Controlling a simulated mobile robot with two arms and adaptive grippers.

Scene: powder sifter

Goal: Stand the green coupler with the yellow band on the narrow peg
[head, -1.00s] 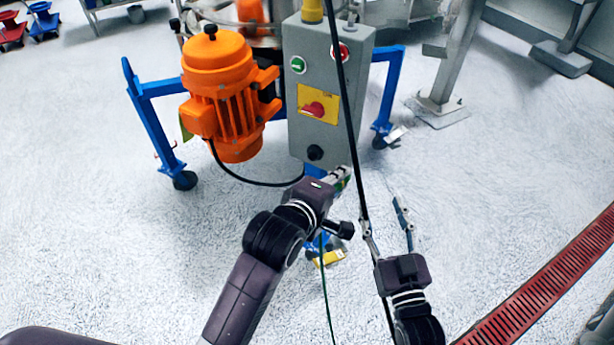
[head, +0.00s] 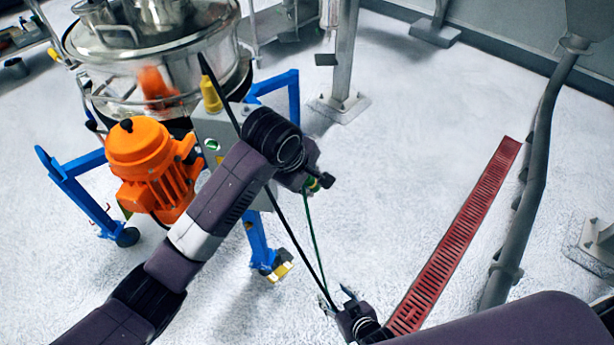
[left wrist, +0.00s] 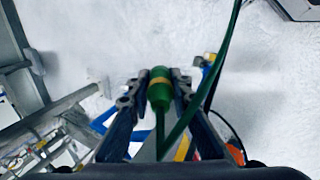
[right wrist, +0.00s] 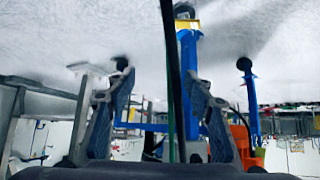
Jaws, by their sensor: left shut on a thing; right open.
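My left gripper (head: 310,186) is shut on the green coupler with the yellow band. In the left wrist view the coupler (left wrist: 159,91) sits between the two fingertips, with a green line running from it. In the head view only a small green part of the coupler shows beside the gripper. My right gripper (head: 336,300) is lower in the head view, open. In the right wrist view a dark cable (right wrist: 172,80) passes between its spread fingers. I cannot make out the narrow peg in any view.
A sifter with a steel drum (head: 160,65), an orange motor (head: 150,165) and a blue-legged frame (head: 85,195) stands at the left, partly behind my left arm. A red floor grate (head: 455,240) lies at the right; floor between is clear.

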